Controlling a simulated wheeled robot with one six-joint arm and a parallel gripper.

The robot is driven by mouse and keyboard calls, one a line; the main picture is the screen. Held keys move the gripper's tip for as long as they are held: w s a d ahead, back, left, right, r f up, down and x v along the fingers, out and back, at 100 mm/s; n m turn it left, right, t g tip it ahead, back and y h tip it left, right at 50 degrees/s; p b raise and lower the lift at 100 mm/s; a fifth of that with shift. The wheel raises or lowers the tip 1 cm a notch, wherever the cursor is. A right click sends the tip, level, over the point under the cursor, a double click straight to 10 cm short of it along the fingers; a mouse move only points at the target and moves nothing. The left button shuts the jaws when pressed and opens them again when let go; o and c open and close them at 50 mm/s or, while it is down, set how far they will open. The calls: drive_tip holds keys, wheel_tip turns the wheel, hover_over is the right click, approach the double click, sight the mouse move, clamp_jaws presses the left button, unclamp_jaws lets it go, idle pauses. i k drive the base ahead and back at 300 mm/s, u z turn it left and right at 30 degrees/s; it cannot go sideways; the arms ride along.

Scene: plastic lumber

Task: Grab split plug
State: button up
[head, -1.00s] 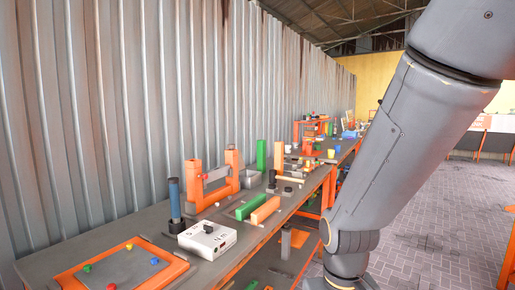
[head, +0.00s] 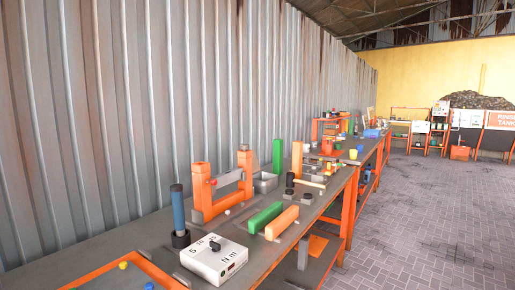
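I cannot make out for certain which thing is the split plug. Small dark round pieces (head: 290,192) sit on the long grey workbench (head: 140,243), behind the lying bars, too small to tell whether one is split. A blue cylinder (head: 178,208) stands upright in a black base (head: 180,239) at the near left of the bench. My gripper is not in view, and no part of my arm shows now.
A white box with a dark knob (head: 214,259), an orange frame (head: 199,190), a lying green bar (head: 264,217) and a lying orange bar (head: 282,222) crowd the bench. An orange-rimmed tray (head: 120,266) is nearest. Corrugated wall stands left; the paved floor (head: 430,210) right is open.

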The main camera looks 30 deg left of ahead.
sight(245, 147)
drive_tip(key=i, duration=3.5)
drive_tip(key=u, duration=3.25)
drive_tip(key=i, duration=0.55)
drive_tip(key=z, duration=0.1)
